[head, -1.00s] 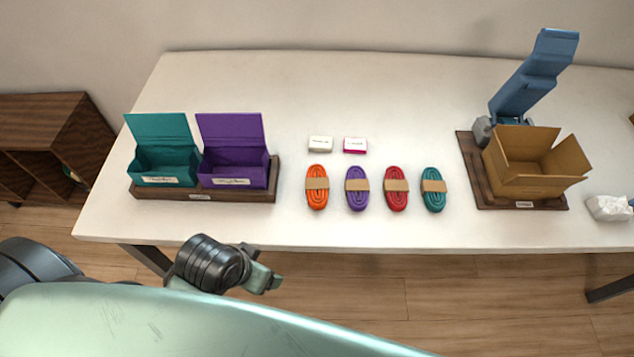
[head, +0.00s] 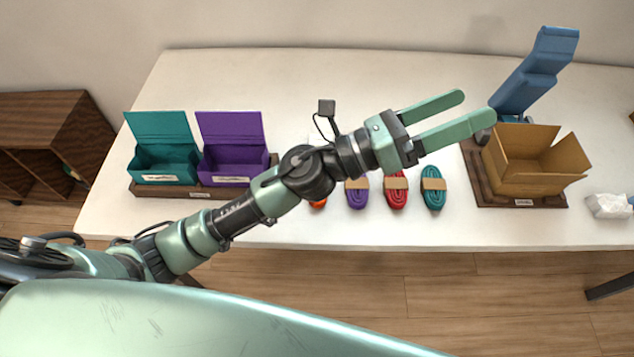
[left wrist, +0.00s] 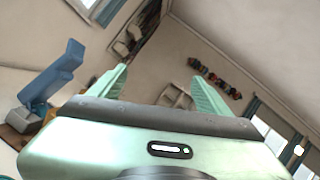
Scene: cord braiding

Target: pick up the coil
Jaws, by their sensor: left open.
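Several cord coils with tan paper bands lie in a row on the white table. The purple coil (head: 357,199), the red coil (head: 396,199) and the teal coil (head: 433,188) show in the head view, the purple and red ones partly covered by my left arm. Only a bit of the orange coil (head: 318,203) shows below the arm. My left gripper (head: 478,112) is open and empty, raised over the table above and beyond the coils, with its fingers pointing right. It also shows open in the left wrist view (left wrist: 157,88), where no coil is seen. My right gripper is not in view.
A teal open box (head: 165,172) and a purple open box (head: 228,172) stand at the left. A tan open carton (head: 522,182) sits on a dark wooden base at the right, with a blue upright device (head: 540,70) behind. A white crumpled item (head: 608,206) lies farther right.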

